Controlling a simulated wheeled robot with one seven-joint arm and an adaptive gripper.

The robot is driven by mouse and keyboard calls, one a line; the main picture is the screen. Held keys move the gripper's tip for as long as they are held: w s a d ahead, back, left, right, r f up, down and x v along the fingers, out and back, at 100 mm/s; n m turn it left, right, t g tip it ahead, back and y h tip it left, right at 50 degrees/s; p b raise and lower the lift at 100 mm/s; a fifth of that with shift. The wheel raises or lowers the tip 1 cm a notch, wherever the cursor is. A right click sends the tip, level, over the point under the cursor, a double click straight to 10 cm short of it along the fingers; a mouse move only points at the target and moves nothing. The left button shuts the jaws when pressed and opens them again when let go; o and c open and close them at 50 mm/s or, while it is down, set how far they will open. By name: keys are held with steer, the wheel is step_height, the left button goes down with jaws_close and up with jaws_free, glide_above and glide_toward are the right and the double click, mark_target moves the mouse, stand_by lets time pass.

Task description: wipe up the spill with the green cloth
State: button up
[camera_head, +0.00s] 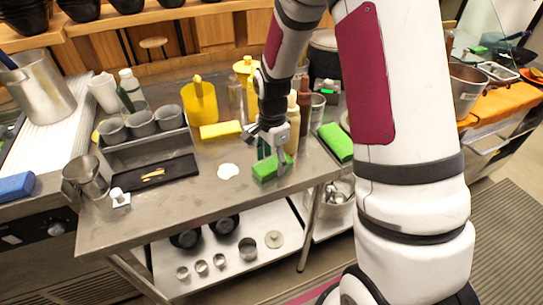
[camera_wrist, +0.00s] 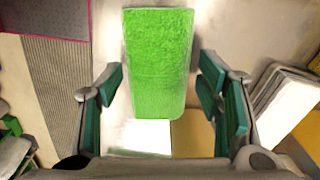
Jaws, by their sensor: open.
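A green cloth (camera_head: 270,168), a thick folded block, lies on the steel table near its front edge. My gripper (camera_head: 272,140) is just above it, pointing down. In the wrist view the green cloth (camera_wrist: 160,60) extends ahead between the two spread fingers (camera_wrist: 162,88), with a gap on each side. The gripper is open and holds nothing. The spill (camera_head: 228,171) is a small white patch on the table, left of the green cloth and apart from it. A second green block (camera_head: 337,142) lies farther right on the table.
A yellow block (camera_head: 220,129) and yellow container (camera_head: 200,103) stand behind the spill. Bottles (camera_head: 304,105) stand close behind my gripper. A black tray (camera_head: 153,173), metal cups and a pitcher (camera_head: 86,178) are at left.

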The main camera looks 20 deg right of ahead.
mark_target(272, 162)
steer(key=c, duration=0.9)
steer(key=shift+r+p, duration=1.3)
steer(key=shift+r, duration=1.2)
